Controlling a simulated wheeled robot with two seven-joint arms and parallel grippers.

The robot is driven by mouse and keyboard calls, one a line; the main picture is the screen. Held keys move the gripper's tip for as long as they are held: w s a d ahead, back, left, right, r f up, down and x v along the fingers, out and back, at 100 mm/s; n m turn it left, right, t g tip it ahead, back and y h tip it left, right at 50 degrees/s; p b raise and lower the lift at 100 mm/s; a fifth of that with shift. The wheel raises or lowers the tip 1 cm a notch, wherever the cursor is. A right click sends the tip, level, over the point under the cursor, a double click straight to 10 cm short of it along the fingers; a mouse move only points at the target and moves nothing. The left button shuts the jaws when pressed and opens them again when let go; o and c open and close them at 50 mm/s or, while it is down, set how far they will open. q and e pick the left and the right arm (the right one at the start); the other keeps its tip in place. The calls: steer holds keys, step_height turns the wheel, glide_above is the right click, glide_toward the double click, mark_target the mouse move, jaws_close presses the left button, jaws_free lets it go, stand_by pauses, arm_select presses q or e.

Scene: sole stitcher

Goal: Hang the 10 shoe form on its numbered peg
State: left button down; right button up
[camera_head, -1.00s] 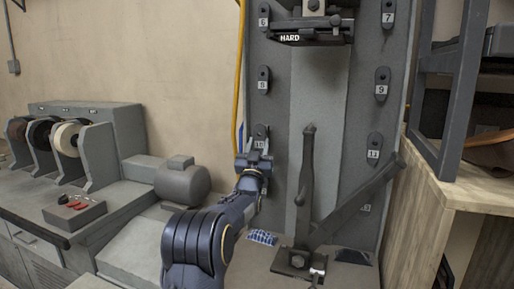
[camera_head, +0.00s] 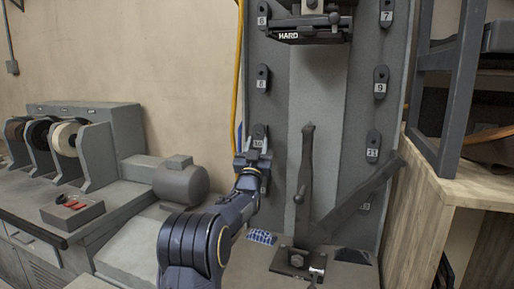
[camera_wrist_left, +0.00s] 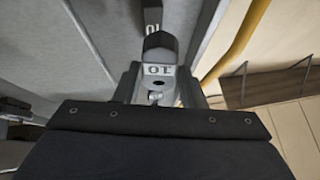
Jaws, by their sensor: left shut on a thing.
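The dark 10 shoe form (camera_wrist_left: 162,48) shows in the left wrist view, its white number plate upside down. My left gripper (camera_wrist_left: 158,92) is shut on it, one finger on each side. In the head view my left gripper (camera_head: 252,160) is at the left column of the grey board (camera_head: 322,100), right below a 10 plate (camera_head: 258,144). I cannot tell whether the form touches its peg. My right gripper is not in view.
Dark numbered pieces, such as 8 (camera_head: 262,78), 9 (camera_head: 381,80) and 11 (camera_head: 373,146), line both sides of the board. A dark upright post (camera_head: 306,165) with a slanting arm stands before it. A yellow cable (camera_head: 238,80) runs along its left edge.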

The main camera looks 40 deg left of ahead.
mark_target(261, 141)
arm_select(q)
steer(key=shift+w+a+r, duration=0.1)
steer(key=shift+w+a, duration=0.15)
steer(key=shift+w, duration=0.55)
steer(key=shift+w+a, duration=0.25)
steer(key=shift+w, duration=0.55)
stand_by(1.6)
